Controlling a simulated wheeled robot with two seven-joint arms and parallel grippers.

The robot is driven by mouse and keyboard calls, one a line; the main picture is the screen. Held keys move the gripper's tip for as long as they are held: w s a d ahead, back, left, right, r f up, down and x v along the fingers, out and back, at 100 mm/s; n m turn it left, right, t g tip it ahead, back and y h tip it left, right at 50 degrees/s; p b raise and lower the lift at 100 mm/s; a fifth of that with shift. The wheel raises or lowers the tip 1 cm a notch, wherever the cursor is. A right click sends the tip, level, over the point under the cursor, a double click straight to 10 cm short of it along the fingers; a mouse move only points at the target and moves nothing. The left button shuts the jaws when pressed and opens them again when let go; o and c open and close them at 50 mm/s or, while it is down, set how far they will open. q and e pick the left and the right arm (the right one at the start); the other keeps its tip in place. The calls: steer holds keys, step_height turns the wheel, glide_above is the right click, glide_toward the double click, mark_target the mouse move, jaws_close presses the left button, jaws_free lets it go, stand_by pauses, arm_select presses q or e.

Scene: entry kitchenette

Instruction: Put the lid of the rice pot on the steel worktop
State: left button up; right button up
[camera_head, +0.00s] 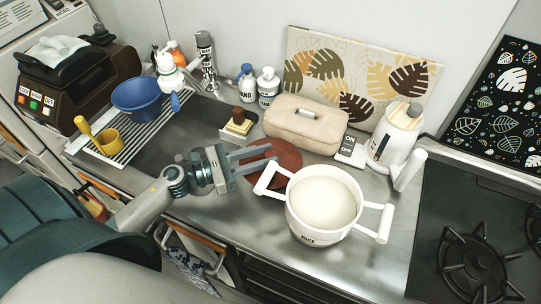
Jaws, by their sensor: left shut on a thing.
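The white rice pot (309,226), marked RICE, stands on the steel worktop (238,211) left of the stove. It is uncovered, with pale contents or a pale inside showing. A flat, round, reddish-brown disc, which looks like its lid (287,155), is just behind and left of the pot. My left gripper (272,160) reaches in from the left, with its fingers at this lid and shut on it. The fingers hide part of the lid. I cannot tell whether the lid touches the worktop. My right gripper is not in view.
Behind are a beige bag (306,123), a white kettle (392,137), a sponge holder (238,124) and two bottles. The sink with a blue bowl (143,97) and yellow cup (108,142) is left. The stove (475,240) is right. Bare worktop lies left of the pot.

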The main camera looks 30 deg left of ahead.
arm_select(q)
steer(key=shift+x, duration=1.05)
steer(key=shift+f, duration=0.1)
steer(key=shift+f+p, duration=0.75)
steer(key=shift+f, duration=0.75)
steer(key=shift+s+f, duration=0.1)
steer(key=shift+f, duration=0.05)
steer(key=shift+f, duration=0.15)
steer(key=o, duration=1.2)
steer(key=shift+c, duration=0.2)
